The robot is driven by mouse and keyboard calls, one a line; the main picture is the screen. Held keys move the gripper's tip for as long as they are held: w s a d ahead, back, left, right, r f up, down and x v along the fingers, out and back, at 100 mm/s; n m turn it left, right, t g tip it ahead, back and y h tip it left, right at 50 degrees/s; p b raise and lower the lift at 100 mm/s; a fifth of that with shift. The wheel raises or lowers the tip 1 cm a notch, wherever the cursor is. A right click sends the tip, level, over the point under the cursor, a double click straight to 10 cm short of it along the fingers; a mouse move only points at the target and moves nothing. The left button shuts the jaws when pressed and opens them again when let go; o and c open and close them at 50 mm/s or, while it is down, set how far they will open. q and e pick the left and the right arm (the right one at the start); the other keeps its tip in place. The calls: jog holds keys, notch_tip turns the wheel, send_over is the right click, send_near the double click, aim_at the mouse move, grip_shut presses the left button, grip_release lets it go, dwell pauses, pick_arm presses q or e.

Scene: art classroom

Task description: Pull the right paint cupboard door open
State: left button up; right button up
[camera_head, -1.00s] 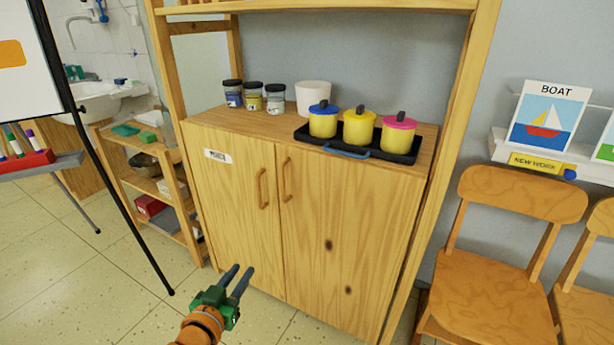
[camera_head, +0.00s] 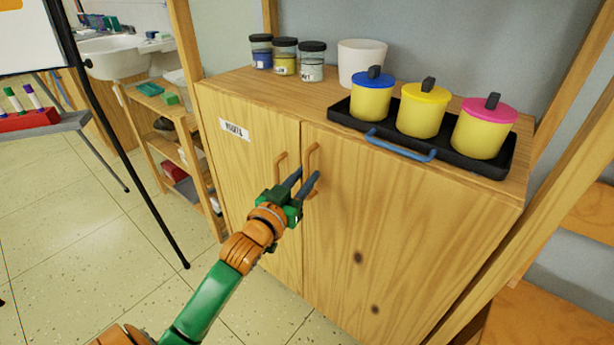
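The wooden paint cupboard's right door (camera_head: 400,225) is shut, level with the left door (camera_head: 245,165). Its curved wooden handle (camera_head: 312,150) is near the middle seam, and the left door's handle (camera_head: 281,160) is just left of it. My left gripper (camera_head: 306,174), green with dark fingers, is at the lower part of the right door's handle. Its fingers are apart, with a gap between them. They hide part of the handle, and I cannot tell whether they straddle or touch it. My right gripper is out of view.
On top stand paint jars (camera_head: 285,57), a white pot (camera_head: 361,62) and a black tray (camera_head: 345,112) of yellow pots; its blue handle (camera_head: 400,146) overhangs the front. Some floor (camera_head: 90,240) is clear.

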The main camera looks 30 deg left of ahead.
pick_arm(q)
jog(key=shift+w, duration=0.35)
grip_shut()
dwell(1.2)
